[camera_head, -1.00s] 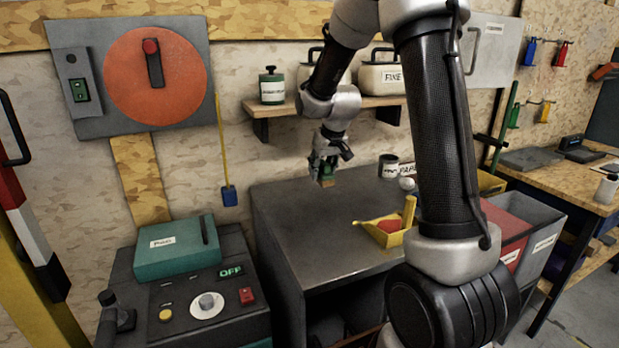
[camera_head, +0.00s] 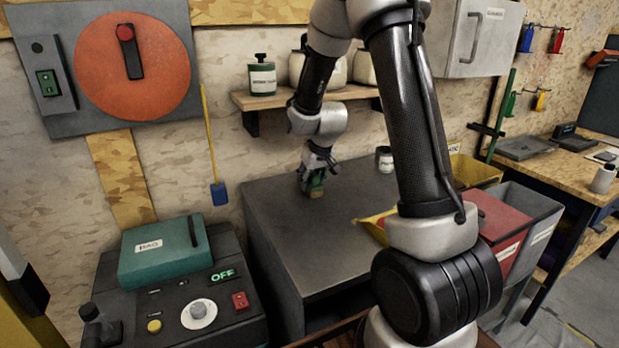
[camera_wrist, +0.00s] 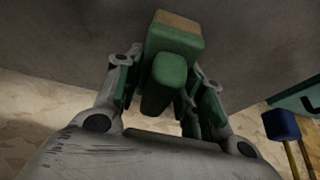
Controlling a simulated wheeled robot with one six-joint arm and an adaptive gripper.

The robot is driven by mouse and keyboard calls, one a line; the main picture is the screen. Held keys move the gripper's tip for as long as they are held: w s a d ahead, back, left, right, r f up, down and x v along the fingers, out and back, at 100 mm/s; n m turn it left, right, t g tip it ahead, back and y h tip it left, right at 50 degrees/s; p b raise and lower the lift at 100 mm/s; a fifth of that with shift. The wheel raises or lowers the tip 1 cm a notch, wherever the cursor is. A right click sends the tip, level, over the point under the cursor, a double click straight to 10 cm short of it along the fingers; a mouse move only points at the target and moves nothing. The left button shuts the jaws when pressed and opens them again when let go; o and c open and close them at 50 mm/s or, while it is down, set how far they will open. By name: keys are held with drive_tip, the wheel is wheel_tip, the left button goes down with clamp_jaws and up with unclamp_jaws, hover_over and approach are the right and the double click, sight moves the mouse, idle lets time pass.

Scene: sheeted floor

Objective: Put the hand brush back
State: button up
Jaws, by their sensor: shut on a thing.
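The hand brush (camera_head: 316,188) is green with a tan bristle block. My gripper (camera_head: 316,176) is shut on it, over the back part of the dark grey bench top (camera_head: 290,232). The brush is low over the bench; I cannot tell whether it touches the surface. In the wrist view the green handle (camera_wrist: 165,80) lies between my two fingers (camera_wrist: 164,92), with the tan bristle end pointing away from the wrist. A yellow dustpan (camera_head: 374,229) lies on the bench to the right, mostly hidden behind my arm.
A small labelled can (camera_head: 384,160) stands at the bench's back. A shelf (camera_head: 345,93) with containers hangs above. A blue-ended yellow rod (camera_head: 219,193) is against the wall on the left. A control console (camera_head: 180,290) stands left of the bench. Red and grey bins (camera_head: 535,215) stand right.

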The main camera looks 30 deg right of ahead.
drive_tip(key=shift+s+r, duration=0.1)
drive_tip(key=o, duration=1.1)
drive_tip(key=shift+o, duration=0.2)
drive_tip(key=s+r, duration=1.6)
drive_tip(key=r, duration=0.2)
drive_tip(key=s+a+r, duration=0.1)
drive_tip(key=s, duration=1.6)
drive_tip(key=shift+s+r+g, duration=0.2)
drive_tip(key=shift+s+g, duration=0.05)
drive_tip(key=shift+g, duration=0.15)
drive_tip(key=shift+a, duration=0.1)
